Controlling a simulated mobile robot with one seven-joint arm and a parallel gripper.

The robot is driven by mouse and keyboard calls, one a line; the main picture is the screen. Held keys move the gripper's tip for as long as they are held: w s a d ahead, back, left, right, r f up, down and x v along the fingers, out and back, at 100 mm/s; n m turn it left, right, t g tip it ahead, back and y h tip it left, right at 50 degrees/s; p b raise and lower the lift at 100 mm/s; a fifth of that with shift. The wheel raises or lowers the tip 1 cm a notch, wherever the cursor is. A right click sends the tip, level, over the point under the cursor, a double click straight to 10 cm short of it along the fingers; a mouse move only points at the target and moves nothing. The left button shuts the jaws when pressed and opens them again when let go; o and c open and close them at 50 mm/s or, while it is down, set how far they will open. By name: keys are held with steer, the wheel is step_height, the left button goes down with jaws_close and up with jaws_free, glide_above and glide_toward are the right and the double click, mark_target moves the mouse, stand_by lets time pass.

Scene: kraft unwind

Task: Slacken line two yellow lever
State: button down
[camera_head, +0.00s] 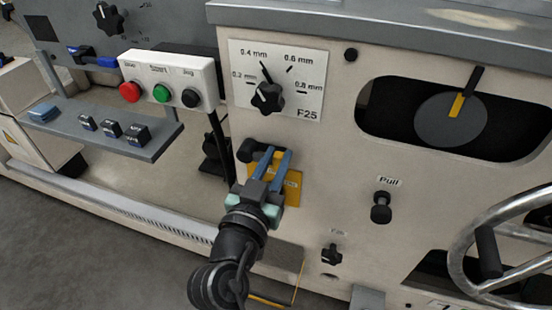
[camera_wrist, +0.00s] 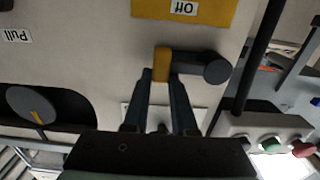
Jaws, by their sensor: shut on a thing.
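A yellow plate (camera_wrist: 190,10) by the lever carries an "Off" label; in the head view the plate (camera_head: 293,187) is partly hidden behind my gripper. My gripper (camera_head: 278,154), with blue fingers, is shut on the yellow arm. It also shows in the wrist view (camera_wrist: 163,78).
Above is a black dial (camera_head: 267,97) marked in mm. A black "Pull" knob (camera_head: 381,208) and a metal handwheel (camera_head: 500,240) are to the right. A button box (camera_head: 165,80) and a grey shelf (camera_head: 110,128) are to the left. The panel between lever and Pull knob is clear.

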mark_target(252, 116)
steer(key=shift+r, duration=0.25)
steer(key=r+n+p, duration=0.2)
steer(key=n+p, duration=0.1)
steer(key=shift+w+a+n, duration=0.2)
steer(key=shift+a+n, duration=0.1)
steer(key=shift+a, duration=0.1)
steer(key=r+n+p, duration=0.1)
steer(key=a+n+p, duration=0.1)
steer(key=n, duration=0.1)
steer(key=shift+w+a+r+n+p, duration=0.2)
steer(key=shift+r+n+p, duration=0.1)
steer(key=shift+r+p, duration=0.05)
steer(key=n, duration=0.1)
steer(key=a+n+p, duration=0.1)
steer(key=r+n+p, duration=0.1)
steer(key=shift+w+a+n, duration=0.3)
steer(key=shift+w+a+r+n+p, duration=0.15)
steer(key=shift+a+n+p, duration=0.3)
steer(key=shift+n, duration=0.35)
steer(key=shift+w+a+f+n+p, duration=0.1)
steer(key=shift+a+n+p, duration=0.3)
steer(key=shift+n, duration=0.4)
steer(key=c, duration=0.7)
jaws_free()
